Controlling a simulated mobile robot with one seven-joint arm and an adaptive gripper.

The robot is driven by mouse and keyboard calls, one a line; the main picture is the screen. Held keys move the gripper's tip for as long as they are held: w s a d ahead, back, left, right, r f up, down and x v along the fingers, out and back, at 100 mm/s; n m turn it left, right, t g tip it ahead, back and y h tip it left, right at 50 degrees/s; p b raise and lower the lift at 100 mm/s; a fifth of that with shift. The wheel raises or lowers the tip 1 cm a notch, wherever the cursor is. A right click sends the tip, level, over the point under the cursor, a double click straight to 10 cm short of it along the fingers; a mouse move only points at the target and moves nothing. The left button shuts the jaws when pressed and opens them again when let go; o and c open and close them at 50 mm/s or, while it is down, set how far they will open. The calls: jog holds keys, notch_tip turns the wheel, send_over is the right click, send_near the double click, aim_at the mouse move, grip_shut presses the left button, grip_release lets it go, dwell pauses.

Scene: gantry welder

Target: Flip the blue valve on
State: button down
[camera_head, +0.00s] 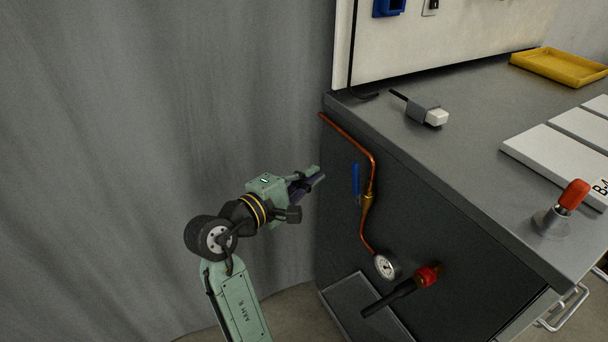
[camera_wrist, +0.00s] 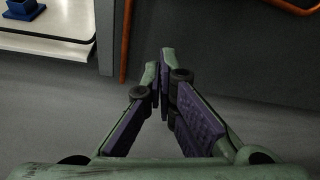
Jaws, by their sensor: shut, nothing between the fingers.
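The blue valve handle (camera_head: 356,184) stands upright beside a brass valve body (camera_head: 367,203) on a copper pipe (camera_head: 374,165), on the dark side of the workbench. My gripper (camera_head: 318,176) is shut and empty, a short way left of the blue handle and apart from it in the head view. In the wrist view, my gripper's fingers (camera_wrist: 163,75) come together at their tips. The blue handle cannot be made out there; a copper pipe (camera_wrist: 125,40) runs left of the fingertips.
A pressure gauge (camera_head: 386,266) and a red knob (camera_head: 427,276) sit lower on the bench side. The bench top (camera_head: 440,165) holds a grey and white block (camera_head: 427,112), a red-handled part (camera_head: 573,195) and a yellow tray (camera_head: 560,67). A grey curtain (camera_head: 150,110) hangs at left.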

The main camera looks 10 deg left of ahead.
aim_at(356, 179)
jog(key=d, duration=0.2)
jog(key=w+d+p, duration=0.1)
jog(key=d+p, duration=0.1)
jog(key=d, duration=0.1)
jog(key=shift+w+d+r, duration=0.3)
jog(key=shift+s+d+r+m+t, duration=0.3)
jog(key=shift+s+d+r+m, duration=0.15)
jog(key=shift+s+d+m, duration=0.25)
jog(key=shift+a, duration=0.15)
jog(key=shift+w, duration=0.1)
